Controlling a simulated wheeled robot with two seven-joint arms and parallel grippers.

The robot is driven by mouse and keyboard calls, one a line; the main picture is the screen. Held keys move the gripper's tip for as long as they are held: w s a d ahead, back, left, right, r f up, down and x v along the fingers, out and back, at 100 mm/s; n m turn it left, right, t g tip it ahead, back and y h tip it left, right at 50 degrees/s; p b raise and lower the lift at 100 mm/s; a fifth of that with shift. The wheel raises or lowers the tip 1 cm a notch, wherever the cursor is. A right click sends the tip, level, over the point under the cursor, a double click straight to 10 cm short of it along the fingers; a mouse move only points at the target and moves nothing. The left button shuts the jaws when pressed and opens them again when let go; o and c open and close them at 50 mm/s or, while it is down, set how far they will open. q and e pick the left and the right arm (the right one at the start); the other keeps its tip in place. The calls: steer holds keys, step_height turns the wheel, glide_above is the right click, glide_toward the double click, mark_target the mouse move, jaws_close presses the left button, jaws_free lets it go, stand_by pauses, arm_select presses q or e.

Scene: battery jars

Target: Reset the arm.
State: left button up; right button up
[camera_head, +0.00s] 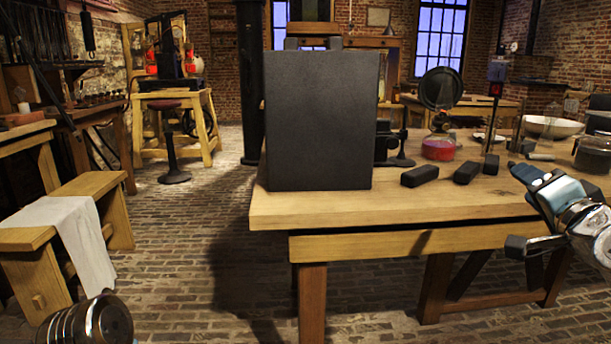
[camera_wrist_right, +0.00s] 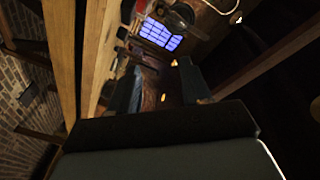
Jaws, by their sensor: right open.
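My right gripper (camera_head: 522,210) is at the right of the head view, at the front edge of the wooden table (camera_head: 400,207). Its two dark fingers are spread apart with nothing between them. In the right wrist view the open fingers (camera_wrist_right: 160,88) point toward the room, with a blue-lit window beyond. Of my left arm only a shiny rounded link shows at the bottom left of the head view; its gripper is not in view.
On the table stand a large black panel (camera_head: 320,120), two dark blocks (camera_head: 419,176) (camera_head: 466,172), a red-filled jar (camera_head: 438,148), a glass jar (camera_head: 594,153) and a white bowl (camera_head: 553,127). A bench (camera_head: 30,240) with a cloth stands left. Brick floor between is clear.

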steer(key=w+a+f+n+g+y+p, duration=0.1)
steer(key=w+a+f+g, duration=0.15)
steer(key=f, duration=0.85)
steer(key=w+a+f+n+g+y+p, duration=0.1)
steer(key=w+a+f+n+g, duration=0.2)
steer(key=f, duration=0.8)
steer(key=w+a+f+g+y+p, duration=0.1)
steer(key=w+a+f+g, duration=0.2)
steer(key=f, duration=0.8)
steer(key=s+a+f+n+g+y+p, duration=0.1)
steer(key=s+a+f+n+g, duration=0.1)
steer(key=s+a+f, duration=0.5)
steer(key=s+a+f+n+g+y+p, duration=0.1)
steer(key=s+a+f+g, duration=0.15)
steer(key=f, duration=0.85)
steer(key=s+a+f+n+g, duration=0.1)
steer(key=s+a+f, duration=0.1)
steer(key=s, duration=0.3)
steer(key=s+a+f+n+g+y+p, duration=0.1)
steer(key=s+a+f, duration=0.1)
steer(key=s+f, duration=0.2)
steer(key=s+a+f+g, duration=0.2)
steer(key=s+f, duration=0.1)
steer(key=s, duration=0.3)
steer(key=shift+a+n, duration=0.25)
steer(key=shift+n, duration=0.15)
